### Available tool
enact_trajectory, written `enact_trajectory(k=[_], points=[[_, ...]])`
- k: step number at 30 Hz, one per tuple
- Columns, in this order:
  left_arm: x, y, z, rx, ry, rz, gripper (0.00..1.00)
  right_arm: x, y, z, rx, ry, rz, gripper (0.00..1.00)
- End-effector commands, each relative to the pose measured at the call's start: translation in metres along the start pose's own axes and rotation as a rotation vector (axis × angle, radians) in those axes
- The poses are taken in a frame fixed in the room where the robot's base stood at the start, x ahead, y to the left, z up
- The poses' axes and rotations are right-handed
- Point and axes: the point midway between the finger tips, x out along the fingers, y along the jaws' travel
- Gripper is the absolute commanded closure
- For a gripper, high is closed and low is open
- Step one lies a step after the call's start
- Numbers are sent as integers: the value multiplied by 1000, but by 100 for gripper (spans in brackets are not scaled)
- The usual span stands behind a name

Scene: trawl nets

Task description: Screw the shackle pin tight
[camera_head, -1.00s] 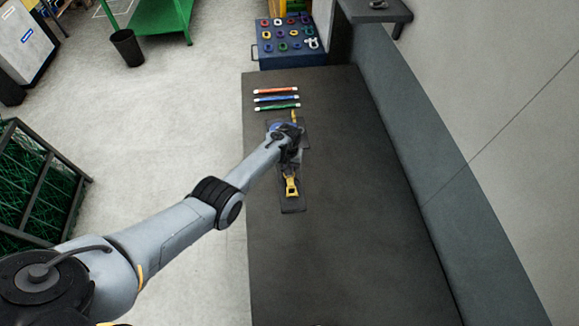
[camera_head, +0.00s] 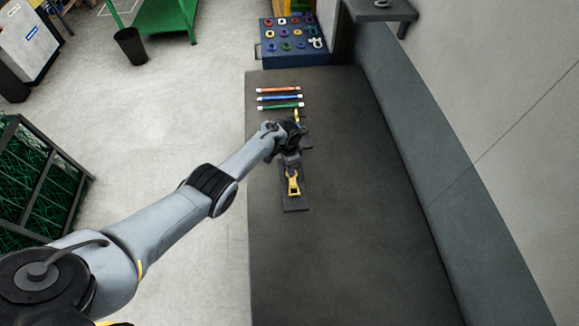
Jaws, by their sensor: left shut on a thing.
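A dark fixture plate (camera_head: 295,207) lies lengthwise on the bench. A yellow fitting (camera_head: 293,186) sits on its near part, and a smaller yellow piece (camera_head: 297,115) shows at its far end. My left gripper (camera_head: 291,165) is over the middle of the plate, just beyond the near yellow fitting. It is shut on what appears to be the shackle pin, which the hand and wrist hide. The shackle itself and the pin's thread cannot be made out. My right gripper is not in view.
The dark bench (camera_head: 345,240) is clear to the right and near side. Red, blue and green marker-like sticks (camera_head: 279,98) lie beyond the plate. A blue box (camera_head: 294,60) with several coloured rings stands at the far end. A wall runs along the right.

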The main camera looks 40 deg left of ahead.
Motion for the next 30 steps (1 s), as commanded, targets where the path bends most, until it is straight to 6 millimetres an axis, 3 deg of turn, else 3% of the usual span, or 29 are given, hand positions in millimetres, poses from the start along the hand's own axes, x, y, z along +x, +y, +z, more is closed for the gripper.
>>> enact_trajectory(k=[30], points=[[0,-10,-7,972,2,-5,100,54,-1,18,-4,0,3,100]])
